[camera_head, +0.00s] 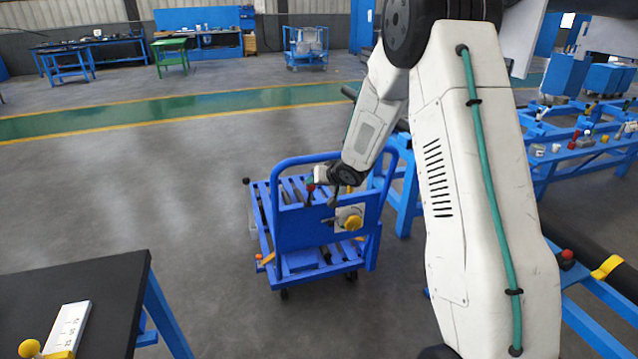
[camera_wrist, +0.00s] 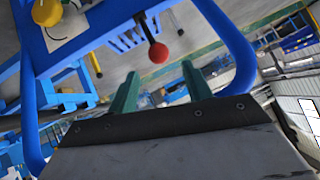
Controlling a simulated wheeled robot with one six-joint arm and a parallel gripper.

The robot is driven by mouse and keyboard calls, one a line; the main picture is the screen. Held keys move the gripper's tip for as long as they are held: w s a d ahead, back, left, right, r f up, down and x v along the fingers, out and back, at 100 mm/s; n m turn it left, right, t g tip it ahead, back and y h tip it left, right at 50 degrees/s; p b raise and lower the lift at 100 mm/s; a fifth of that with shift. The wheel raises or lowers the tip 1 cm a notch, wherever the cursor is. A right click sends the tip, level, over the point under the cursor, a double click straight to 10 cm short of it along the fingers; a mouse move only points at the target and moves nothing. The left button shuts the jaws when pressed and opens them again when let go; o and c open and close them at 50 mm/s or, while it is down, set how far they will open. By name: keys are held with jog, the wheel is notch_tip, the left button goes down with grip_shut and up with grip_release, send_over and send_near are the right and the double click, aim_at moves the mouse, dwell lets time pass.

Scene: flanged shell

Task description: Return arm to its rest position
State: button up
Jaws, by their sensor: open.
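My gripper shows in the wrist view (camera_wrist: 160,72) as two green fingers standing apart, with nothing between them. A red ball on a dark stem (camera_wrist: 158,53) is seen just beyond the gap; I cannot tell how far. In the head view my white arm reaches down from the top, and its dark wrist (camera_head: 346,174) hangs at the blue cart (camera_head: 310,232), near the cart's upper rail. The fingers are hard to make out there. My arm is bent and stretched out over the cart, hiding part of it.
A dark-topped table (camera_head: 100,285) with a white plate (camera_head: 68,326) stands at lower left. Blue benches (camera_head: 560,180) with small parts stand at the right, close to my arm. Grey floor (camera_head: 140,190) left of the cart is clear. The cart's tubular handle (camera_wrist: 235,50) curves beside my fingers.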

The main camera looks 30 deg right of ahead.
jog(key=s+d+f+g+h, duration=0.2)
jog(key=s+d+f+g, duration=0.1)
jog(key=s+f, duration=0.15)
jog(key=s+r+g+h, duration=0.2)
jog(key=s+r+g, duration=0.25)
jog(key=s, duration=0.55)
jog(key=s+a+r+n+y, duration=0.1)
jog(key=s+a+r, duration=0.4)
jog(key=s, duration=0.6)
jog(key=s+a+r+n+g+y, duration=0.1)
jog(key=s+a+r, duration=0.5)
jog(key=s, duration=0.5)
jog(key=s+a+r+n+y, duration=0.1)
jog(key=s+a+r, duration=0.4)
jog(key=s+r, duration=0.4)
jog(key=shift+s+a+r+g, duration=0.15)
jog(key=shift+s+a+g, duration=0.15)
jog(key=shift+s, duration=0.95)
